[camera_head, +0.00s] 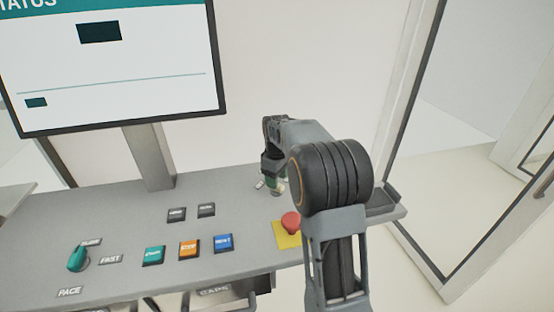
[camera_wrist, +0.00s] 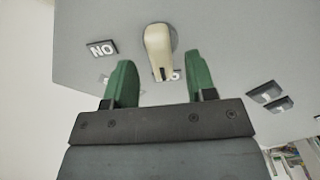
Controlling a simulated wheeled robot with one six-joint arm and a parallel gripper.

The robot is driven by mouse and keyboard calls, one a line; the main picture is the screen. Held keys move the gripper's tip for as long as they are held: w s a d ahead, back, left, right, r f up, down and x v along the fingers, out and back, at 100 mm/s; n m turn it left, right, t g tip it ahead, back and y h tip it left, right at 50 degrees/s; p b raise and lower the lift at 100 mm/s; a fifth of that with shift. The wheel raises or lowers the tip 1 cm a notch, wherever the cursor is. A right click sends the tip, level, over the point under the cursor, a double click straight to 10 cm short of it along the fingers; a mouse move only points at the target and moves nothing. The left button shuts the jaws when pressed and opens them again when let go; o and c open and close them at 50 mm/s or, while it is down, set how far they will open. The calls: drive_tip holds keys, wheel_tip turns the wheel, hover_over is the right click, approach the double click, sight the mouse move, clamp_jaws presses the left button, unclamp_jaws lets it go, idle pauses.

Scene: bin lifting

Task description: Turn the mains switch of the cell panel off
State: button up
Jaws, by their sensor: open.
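A cream switch handle (camera_wrist: 158,48) on a round grey base stands out from the grey panel in the wrist view. A label (camera_wrist: 102,48), ON seen upside down, lies to its left. A second label (camera_wrist: 174,76) is partly hidden behind the handle and a finger. The handle's dark-marked end points down the picture; I cannot tell its exact setting. My gripper (camera_wrist: 159,60) is open, its green fingers to either side of the handle's lower end, with gaps visible. In the head view my gripper (camera_head: 273,180) is over the console's back right and the switch is largely hidden.
The console (camera_head: 110,218) carries a red stop button (camera_head: 291,222) on a yellow plate close to my arm. Further left are blue (camera_head: 222,243), orange (camera_head: 188,249) and teal (camera_head: 153,255) buttons and a teal pace knob (camera_head: 78,258). A screen (camera_head: 115,70) rises behind.

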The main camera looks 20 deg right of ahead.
wheel_tip(320, 180, up, 11)
idle(0.4)
drive_tip(key=shift+f, duration=0.1)
idle(0.3)
drive_tip(key=f+m, duration=0.3)
drive_tip(key=shift+s+a+f, duration=0.1)
drive_tip(key=shift+s+f, duration=0.15)
drive_tip(key=shift+f, duration=0.15)
drive_tip(key=s+a+f+m+t, duration=0.1)
drive_tip(key=s+a, duration=0.2)
drive_tip(key=s, duration=0.4)
drive_tip(key=s+a+f+m+t, duration=0.1)
drive_tip(key=s+a, duration=0.2)
drive_tip(key=s, duration=0.4)
drive_tip(key=s+a+f+m+t, duration=0.1)
drive_tip(key=s+a+f+m, duration=0.1)
drive_tip(key=s, duration=0.5)
drive_tip(key=shift+s+a+t, duration=0.1)
drive_tip(key=shift+a+t, duration=0.3)
drive_tip(key=shift+a, duration=0.5)
drive_tip(key=shift+s+r, duration=0.1)
drive_tip(key=shift+r, duration=0.3)
